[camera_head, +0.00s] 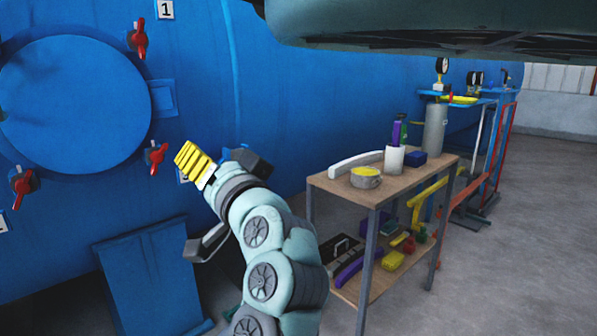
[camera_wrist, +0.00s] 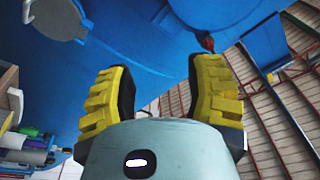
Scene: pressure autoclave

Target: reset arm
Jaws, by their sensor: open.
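My gripper (camera_wrist: 158,92) shows in the wrist view with its two yellow ribbed finger pads wide apart and nothing between them. In the head view my gripper (camera_head: 196,163) is raised in front of the blue autoclave (camera_head: 275,110), at the end of my bent arm. One yellow ribbed pad shows clearly there; the rest is partly hidden by my wrist. The autoclave's round blue hatch (camera_head: 75,105) is to the left of the gripper, with red-handled clamps around it. One red clamp (camera_head: 155,157) appears close to the gripper; I cannot tell the gap.
A two-level wooden-topped cart (camera_head: 335,186) stands right of my arm. It carries a white cup (camera_head: 394,158), a round tin (camera_head: 366,178) and a curved white piece (camera_head: 366,163); tools lie below. A blue panel (camera_head: 150,275) stands low left. Floor at right (camera_head: 520,250) is clear.

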